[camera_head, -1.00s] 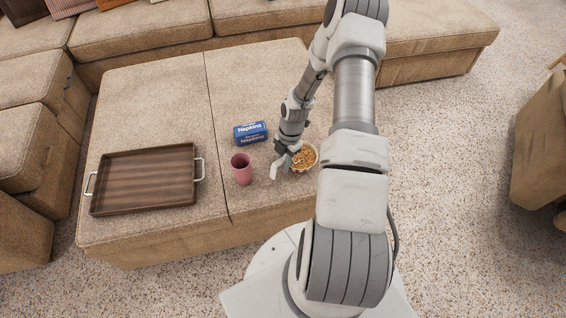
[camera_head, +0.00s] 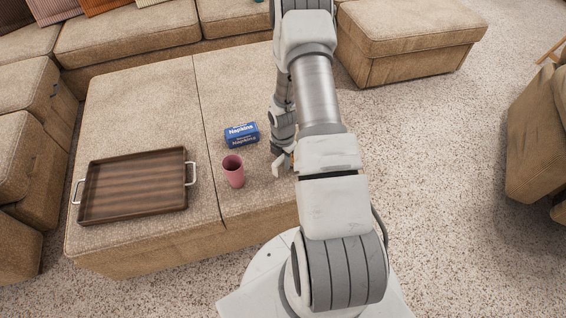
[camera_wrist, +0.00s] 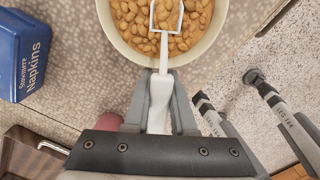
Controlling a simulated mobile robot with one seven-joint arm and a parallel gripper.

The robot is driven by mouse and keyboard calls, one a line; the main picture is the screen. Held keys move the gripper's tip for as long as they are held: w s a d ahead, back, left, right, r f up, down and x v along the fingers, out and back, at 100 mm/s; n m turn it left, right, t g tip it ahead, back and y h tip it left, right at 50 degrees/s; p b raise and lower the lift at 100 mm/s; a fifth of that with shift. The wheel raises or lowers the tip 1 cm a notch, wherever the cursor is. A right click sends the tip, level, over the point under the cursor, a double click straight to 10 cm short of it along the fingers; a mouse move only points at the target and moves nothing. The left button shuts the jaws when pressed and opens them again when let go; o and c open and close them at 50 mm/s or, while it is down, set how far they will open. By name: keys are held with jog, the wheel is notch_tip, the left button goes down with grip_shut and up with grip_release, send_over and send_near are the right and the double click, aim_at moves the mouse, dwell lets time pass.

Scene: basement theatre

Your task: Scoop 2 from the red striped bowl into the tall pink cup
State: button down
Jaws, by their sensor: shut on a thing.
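The tall pink cup (camera_head: 233,172) stands upright on the beige ottoman; a pink bit of it (camera_wrist: 108,122) shows beside my gripper in the wrist view. My gripper (camera_head: 281,163) is to the right of the cup in the head view. In the wrist view my gripper (camera_wrist: 160,105) is shut on the handle of a white scoop (camera_wrist: 163,62). The bowl (camera_wrist: 118,45) has a cream rim and holds tan nuts (camera_wrist: 135,22). The scoop's head is over or among the nuts, with several nuts inside its outline. My arm hides the bowl in the head view.
A blue napkin box (camera_head: 242,135) stands behind the cup; it also shows in the wrist view (camera_wrist: 22,50). A dark wooden tray (camera_head: 134,186) with metal handles lies at left. The ottoman (camera_head: 150,90) is clear behind the tray. Sofas stand around.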

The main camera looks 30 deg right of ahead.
aim_at(280, 159)
jog(key=shift+s+a+r+p, duration=0.1)
jog(key=shift+a+r+p, duration=0.25)
jog(key=shift+r, duration=0.25)
jog(key=shift+s+a+r+p, duration=0.1)
jog(key=shift+a+r+p, duration=0.1)
jog(key=shift+r+p, duration=0.3)
jog(key=shift+s+a+r+p, duration=0.1)
jog(key=shift+a+r+p, duration=0.2)
jog(key=shift+r, duration=0.35)
jog(key=shift+s+a+r+p, duration=0.1)
jog(key=shift+a+r+p, duration=0.1)
jog(key=shift+r+p, duration=0.65)
jog(key=shift+a+r+p, duration=0.2)
jog(key=shift+r+p, duration=0.35)
jog(key=shift+r, duration=0.55)
